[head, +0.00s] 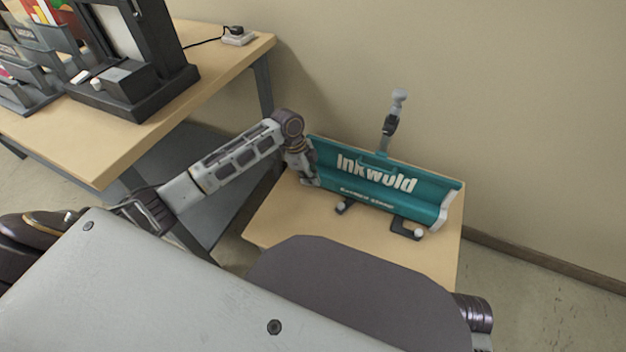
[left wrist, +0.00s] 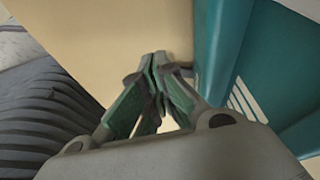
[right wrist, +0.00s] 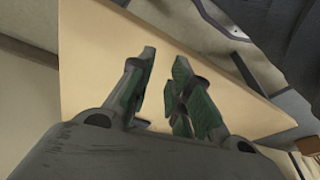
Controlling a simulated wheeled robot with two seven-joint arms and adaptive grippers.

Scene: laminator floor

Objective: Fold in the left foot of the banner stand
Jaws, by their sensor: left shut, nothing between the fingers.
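The teal banner stand (head: 385,185), lettered "Inkwold", sits on a small wooden table. Its left foot (head: 344,207) is a short dark piece with a pale knob, showing at the lower front edge. Its right foot (head: 404,229) is dark with a pale round knob and sticks out farther to the front. My left gripper (head: 311,180) is at the stand's left end, shut and empty. My right gripper (right wrist: 165,62) is open and empty above a wooden surface.
The small table's top (head: 285,215) is bare left of the feet. A grey clamp-like post (head: 391,120) rises behind the stand. A larger wooden bench (head: 150,140) with dark equipment stands at the left. The wall is close behind.

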